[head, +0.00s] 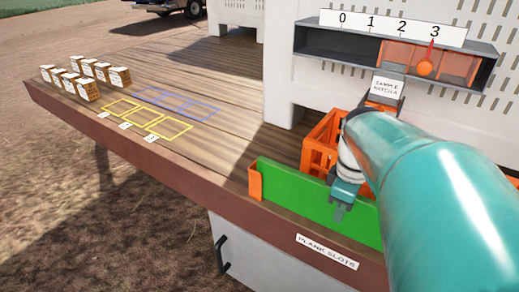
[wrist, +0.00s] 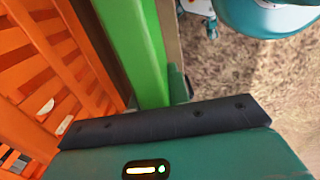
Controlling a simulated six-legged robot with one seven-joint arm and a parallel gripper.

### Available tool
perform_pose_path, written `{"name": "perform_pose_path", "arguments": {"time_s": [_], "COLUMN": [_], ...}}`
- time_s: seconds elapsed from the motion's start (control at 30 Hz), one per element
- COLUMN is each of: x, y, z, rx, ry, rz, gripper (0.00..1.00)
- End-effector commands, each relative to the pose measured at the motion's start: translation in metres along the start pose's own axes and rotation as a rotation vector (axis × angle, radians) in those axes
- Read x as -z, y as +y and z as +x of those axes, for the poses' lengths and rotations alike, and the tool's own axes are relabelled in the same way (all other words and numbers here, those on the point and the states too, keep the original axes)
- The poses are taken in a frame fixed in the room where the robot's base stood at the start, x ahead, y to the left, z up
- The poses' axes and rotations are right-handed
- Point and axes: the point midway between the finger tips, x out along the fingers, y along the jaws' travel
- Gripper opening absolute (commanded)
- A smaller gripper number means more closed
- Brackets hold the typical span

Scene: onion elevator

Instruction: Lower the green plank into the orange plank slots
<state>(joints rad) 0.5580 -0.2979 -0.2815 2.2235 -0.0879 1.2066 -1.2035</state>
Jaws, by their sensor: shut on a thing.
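The long green plank (head: 300,197) stands on edge along the table's front edge, just above the "PLANK SLOTS" label (head: 327,251). Its left end is at an upright orange plank slot (head: 255,184), with the plank's top edge a little above the slot. I cannot tell how deep it sits. The right end and any slot there are hidden behind my arm. My gripper (head: 343,197) is shut on the plank from above. In the wrist view the plank (wrist: 135,45) runs upright in the picture, with its lower part hidden by the gripper body.
An orange crate (head: 318,146) stands close behind the plank; it fills the left of the wrist view (wrist: 40,65). A grey shelf (head: 337,43) with a 0–3 scale and a "sample hatch" label (head: 388,87) is behind. Small boxes (head: 87,88) and yellow and blue outlines lie left.

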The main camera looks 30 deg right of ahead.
Motion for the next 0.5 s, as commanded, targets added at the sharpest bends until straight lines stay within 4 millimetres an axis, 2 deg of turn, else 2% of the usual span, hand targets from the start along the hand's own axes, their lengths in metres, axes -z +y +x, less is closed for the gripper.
{"name": "perform_pose_path", "arguments": {"time_s": [0.1,0.13,0.23,0.27,0.5], "x": [0.0001,0.0001,0.0,0.0,-0.0001], "y": [0.0003,0.0003,0.0003,0.0003,-0.0001], "z": [-0.0005,-0.0005,-0.0005,-0.0004,0.0002], "rx": [-0.001,-0.001,-0.001,-0.001,0.001], "ry": [0.001,0.001,0.001,0.001,0.0], "rz": [0.0,0.0,0.0,0.0,0.0], "gripper": [0.0,0.2,0.4,0.43,0.43]}}
